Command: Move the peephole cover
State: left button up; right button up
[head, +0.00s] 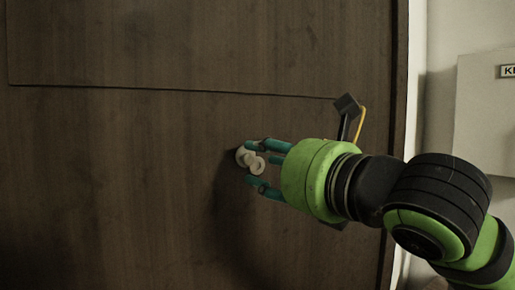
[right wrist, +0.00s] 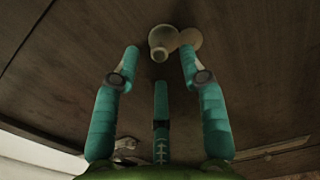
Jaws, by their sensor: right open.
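The peephole cover (head: 257,164) is a small pale round piece on the dark wooden door (head: 120,180). It sits beside a pale round base (head: 243,156), which it partly overlaps. My right gripper (head: 258,162) is open, its teal fingers pointing at the door around the cover. In the right wrist view the cover (right wrist: 160,46) and the base (right wrist: 188,40) lie just beyond the fingertips of my right gripper (right wrist: 160,66). I cannot tell whether any finger touches them. My left gripper is not in view.
A dark handle-like piece with a yellow edge (head: 354,115) shows behind my right gripper near the door's right edge. A pale wall with a light box (head: 485,115) stands at the right. The door's left side is clear.

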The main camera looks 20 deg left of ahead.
aim_at(250, 157)
jog(key=shift+p+x, duration=0.45)
jog(key=shift+x, duration=0.75)
grip_shut()
